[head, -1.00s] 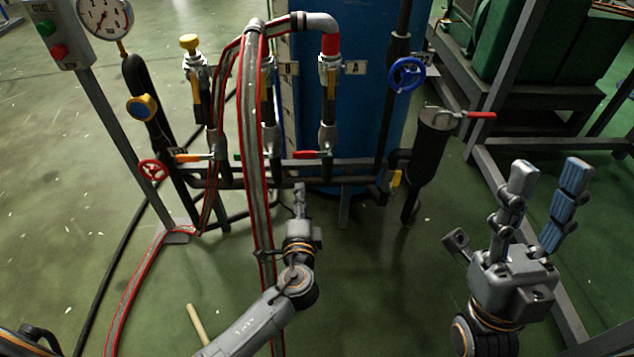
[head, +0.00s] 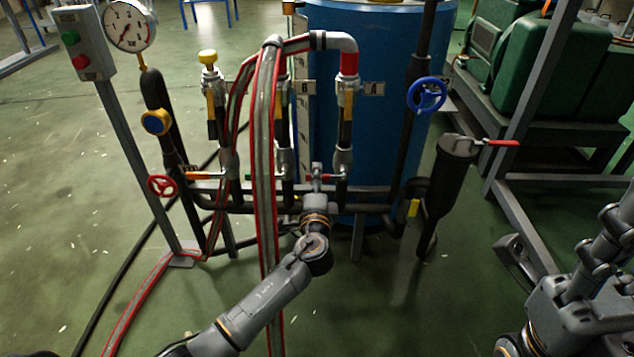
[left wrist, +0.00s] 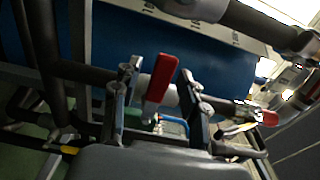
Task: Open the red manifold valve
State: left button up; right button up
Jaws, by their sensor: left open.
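The red manifold valve lever (left wrist: 159,84) sits on a pipe of the manifold in front of the blue tank. In the left wrist view it stands between the two fingers of my left gripper (left wrist: 165,95), with a gap to each finger. In the head view my left gripper (head: 317,174) is at the manifold and covers most of the lever; only a small red part (head: 329,176) shows beside it. My left gripper is open. My right gripper (head: 570,245) is at the right edge, partly cut off, its fingers apart and empty.
A thick red-edged hose (head: 267,150) hangs left of my left gripper. An orange lever (head: 203,175), a red handwheel (head: 161,186) and a blue handwheel (head: 426,95) are nearby. A black canister (head: 450,185) with a red lever stands right. The blue tank (head: 385,60) is behind.

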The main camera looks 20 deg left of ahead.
pick_arm(q)
jog(key=shift+w+a, duration=0.2)
jog(key=shift+w, duration=0.3)
grip_shut()
